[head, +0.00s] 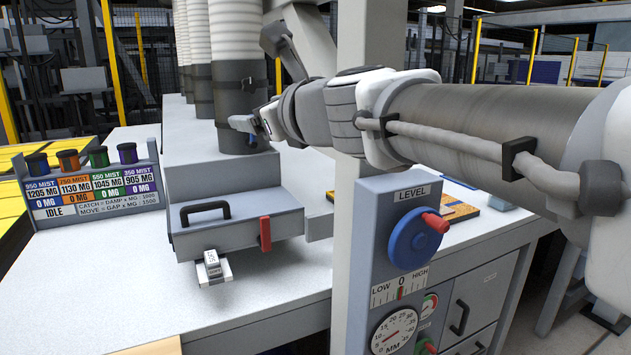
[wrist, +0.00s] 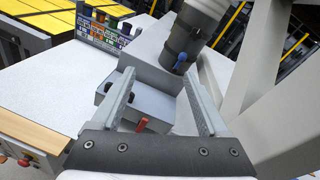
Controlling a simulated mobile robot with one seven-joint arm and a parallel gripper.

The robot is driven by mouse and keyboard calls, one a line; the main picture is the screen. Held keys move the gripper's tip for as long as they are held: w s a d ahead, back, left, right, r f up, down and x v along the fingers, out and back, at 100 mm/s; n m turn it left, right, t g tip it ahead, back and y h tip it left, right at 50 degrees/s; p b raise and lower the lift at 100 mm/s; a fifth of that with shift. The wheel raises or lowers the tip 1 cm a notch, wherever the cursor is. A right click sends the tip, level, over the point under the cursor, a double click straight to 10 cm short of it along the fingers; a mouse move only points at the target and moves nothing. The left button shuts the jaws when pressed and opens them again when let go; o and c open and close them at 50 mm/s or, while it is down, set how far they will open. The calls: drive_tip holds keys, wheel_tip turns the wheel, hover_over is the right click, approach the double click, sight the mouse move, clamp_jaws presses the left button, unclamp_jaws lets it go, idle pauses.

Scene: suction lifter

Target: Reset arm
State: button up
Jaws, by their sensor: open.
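My gripper (wrist: 160,100) is open and empty in the wrist view, its two grey fingers spread with the grey box unit seen between and beyond them. In the head view my arm reaches in from the right, and its end (head: 248,124) is beside the ribbed suction tube, partly hidden by my own wrist. I cannot tell whether the gripper touches the tube.
A display panel (head: 95,190) with coloured knobs reads IDLE at the left. A grey post with a blue LEVEL wheel (head: 412,240) and a MM gauge (head: 394,332) stands at the front. The white table (head: 90,280) is clear at the front left.

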drive_tip(key=s+d+f+n+g+h+p, duration=0.5)
drive_tip(key=s+d+f+n+g+h, duration=0.3)
drive_tip(key=s+d+f+n, duration=1.3)
drive_tip(key=d+n, duration=0.1)
drive_tip(key=n, duration=0.3)
drive_tip(key=shift+s+f+n+h+p, duration=0.15)
drive_tip(key=shift+f+n+h+p, duration=0.15)
drive_tip(key=shift+n+h+p, duration=0.1)
drive_tip(key=c, duration=0.4)
drive_tip(key=shift+a, duration=0.15)
drive_tip(key=shift+c, duration=0.2)
